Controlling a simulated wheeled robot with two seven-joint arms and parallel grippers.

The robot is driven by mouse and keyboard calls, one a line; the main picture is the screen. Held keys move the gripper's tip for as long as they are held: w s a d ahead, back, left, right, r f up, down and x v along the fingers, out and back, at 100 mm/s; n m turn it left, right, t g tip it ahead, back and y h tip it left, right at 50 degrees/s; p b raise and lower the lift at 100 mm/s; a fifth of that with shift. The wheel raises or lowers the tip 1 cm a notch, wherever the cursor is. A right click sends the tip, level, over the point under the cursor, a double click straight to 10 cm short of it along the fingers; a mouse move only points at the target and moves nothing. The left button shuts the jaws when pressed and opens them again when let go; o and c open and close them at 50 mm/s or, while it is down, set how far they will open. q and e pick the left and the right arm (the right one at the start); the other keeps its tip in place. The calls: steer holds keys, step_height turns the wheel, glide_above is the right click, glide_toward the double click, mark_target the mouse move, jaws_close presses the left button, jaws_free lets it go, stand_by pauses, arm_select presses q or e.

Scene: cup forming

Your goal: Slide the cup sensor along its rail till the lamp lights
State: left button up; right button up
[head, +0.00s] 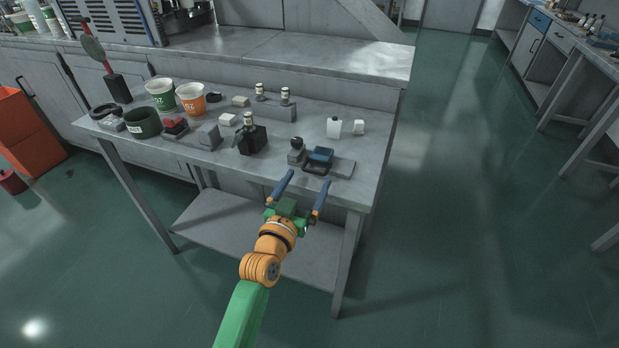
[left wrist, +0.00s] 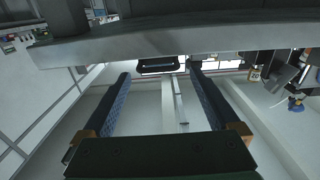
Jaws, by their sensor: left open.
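A blue-topped dark block (head: 320,156), which looks like the cup sensor, sits on a flat grey rail (head: 343,168) near the table's front right edge. A small grey piece with a black round top (head: 297,144) stands just left of it; I cannot tell whether it is the lamp, and no lit lamp is clear. My left gripper (head: 309,178) is open and empty, with its blue fingers pointing at the block from the front edge, apart from it. In the left wrist view the open fingers (left wrist: 159,72) frame a dark shape, whose identity is unclear. My right gripper is not in view.
A raised bench stands behind. The floor at right is clear.

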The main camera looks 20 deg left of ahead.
mark_target(319, 162)
arm_select(q)
steer(key=shift+w, duration=1.3)
steer(key=shift+f, duration=0.1)
jaws_close()
steer(key=shift+a+p, duration=0.1)
steer(key=shift+p, duration=0.3)
jaws_free()
